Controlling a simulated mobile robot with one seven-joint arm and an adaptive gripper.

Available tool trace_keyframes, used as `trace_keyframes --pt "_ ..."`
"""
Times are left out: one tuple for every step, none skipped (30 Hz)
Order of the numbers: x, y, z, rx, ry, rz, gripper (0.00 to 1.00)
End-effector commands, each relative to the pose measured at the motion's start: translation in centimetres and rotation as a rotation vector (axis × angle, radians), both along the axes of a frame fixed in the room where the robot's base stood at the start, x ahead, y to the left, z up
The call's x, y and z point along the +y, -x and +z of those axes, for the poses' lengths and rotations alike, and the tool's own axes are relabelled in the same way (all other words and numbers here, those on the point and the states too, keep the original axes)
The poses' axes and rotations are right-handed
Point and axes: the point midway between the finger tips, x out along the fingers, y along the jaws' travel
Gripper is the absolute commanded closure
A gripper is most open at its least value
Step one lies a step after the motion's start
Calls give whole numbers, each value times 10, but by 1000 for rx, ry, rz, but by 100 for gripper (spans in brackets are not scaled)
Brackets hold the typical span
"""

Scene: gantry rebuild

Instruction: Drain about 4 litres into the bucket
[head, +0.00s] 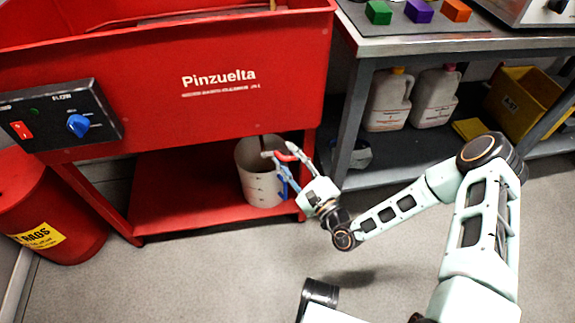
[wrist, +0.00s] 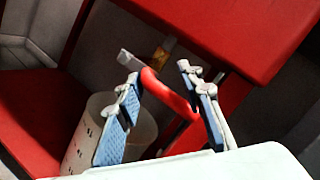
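The white bucket (head: 261,185) with dark graduation marks stands upright on the washer's red lower shelf. It also shows at the lower left of the wrist view (wrist: 82,150), partly hidden by a finger. A drain valve with a red lever (head: 287,154) is above the bucket; its grey end points left. My gripper (head: 287,168) is at the valve, in front of the bucket's right side. In the wrist view my gripper (wrist: 157,82) is open, with the red lever (wrist: 168,92) passing between its blue-padded fingers and a gap visible. No liquid stream shows; the bucket's contents cannot be made out.
The red Pinzuelta tank (head: 220,120) is above the shelf (head: 180,205), with a control panel (head: 60,115) at left. A red waste bin (head: 45,210) stands left. A metal bench (head: 430,45) with jugs (head: 388,100) below is right.

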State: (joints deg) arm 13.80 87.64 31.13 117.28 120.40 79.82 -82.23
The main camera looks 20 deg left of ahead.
Motion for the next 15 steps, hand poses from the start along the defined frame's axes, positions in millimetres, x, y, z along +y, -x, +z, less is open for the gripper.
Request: trace_keyframes --pt "0 -2 15 -10 -12 -2 71" --pt "0 -2 19 -11 -13 -3 71" --pt "0 -3 25 -12 -15 -4 71" --pt "0 -3 29 -13 -16 -4 71" --pt "0 -3 32 -14 -17 -4 71" --pt "0 -3 36 -16 -19 -5 71" --pt "0 -3 38 -17 -18 -5 70" --pt "0 -4 40 -17 -17 -5 69" --pt "0 -4 41 -18 -18 -6 67" --pt "0 -4 42 -18 -17 -5 68" --pt "0 -4 43 -19 -18 -7 71" --pt "0 -4 43 -18 -17 -7 71" --pt "0 -4 42 -16 -16 -6 71" --pt "0 -4 41 -15 -15 -6 71" --pt "0 -3 40 -14 -14 -6 71"
